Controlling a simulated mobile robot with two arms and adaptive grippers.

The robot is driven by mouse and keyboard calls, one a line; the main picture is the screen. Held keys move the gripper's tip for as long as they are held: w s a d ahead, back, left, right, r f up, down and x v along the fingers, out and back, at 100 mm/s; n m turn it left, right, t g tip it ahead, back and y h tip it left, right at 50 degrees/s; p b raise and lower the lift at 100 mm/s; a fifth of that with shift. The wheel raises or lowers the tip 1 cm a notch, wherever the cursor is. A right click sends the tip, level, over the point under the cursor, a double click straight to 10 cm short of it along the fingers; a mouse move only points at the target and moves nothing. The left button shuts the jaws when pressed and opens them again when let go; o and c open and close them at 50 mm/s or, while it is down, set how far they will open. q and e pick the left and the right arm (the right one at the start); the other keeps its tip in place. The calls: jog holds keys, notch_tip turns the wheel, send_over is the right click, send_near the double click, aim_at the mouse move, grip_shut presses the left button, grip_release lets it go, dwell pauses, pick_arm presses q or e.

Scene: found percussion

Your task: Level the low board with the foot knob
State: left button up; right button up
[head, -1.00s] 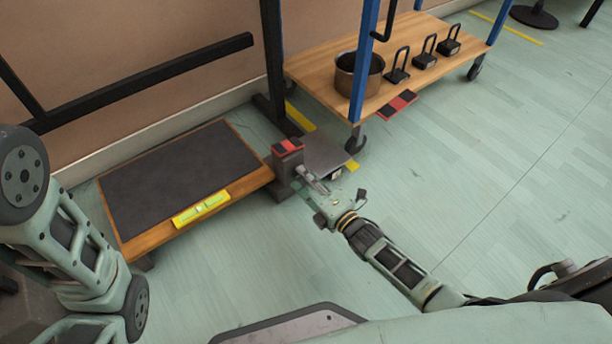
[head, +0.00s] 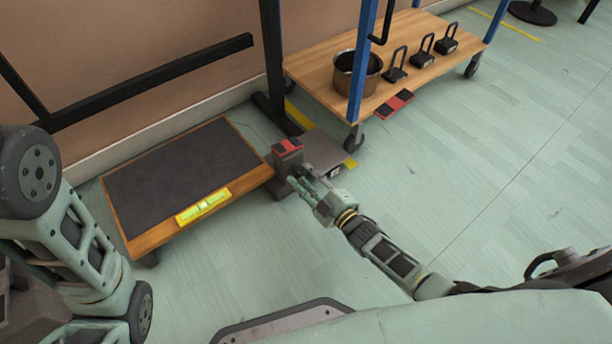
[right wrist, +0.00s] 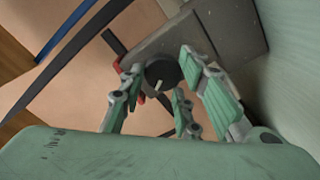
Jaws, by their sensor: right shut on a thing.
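The low board (head: 180,170) has a dark top and wooden edges and lies at the left in the head view. A yellow-green spirit level (head: 203,206) rests on its front edge; its bubble is too small to read. A grey foot block (head: 284,182) with a red and black top stands at the board's right end. My right gripper (head: 303,178) is at the block's right side. In the right wrist view its fingers are shut around the dark round foot knob (right wrist: 163,73), which has a pale pointer mark. My left arm shows at the left, its gripper out of view.
A grey plate (head: 325,152) lies behind the block. A wheeled wooden cart (head: 430,58) stands at the back, bearing a metal pot (head: 357,75) and several padlock-like weights (head: 422,50). Blue and black posts rise nearby.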

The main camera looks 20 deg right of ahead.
jog(key=shift+w+r+m, duration=0.1)
jog(key=shift+r+m, duration=0.15)
jog(key=shift+m, duration=0.25)
jog(key=o, duration=1.1)
jog(key=shift+c, duration=0.2)
jog(key=shift+d+f, duration=0.1)
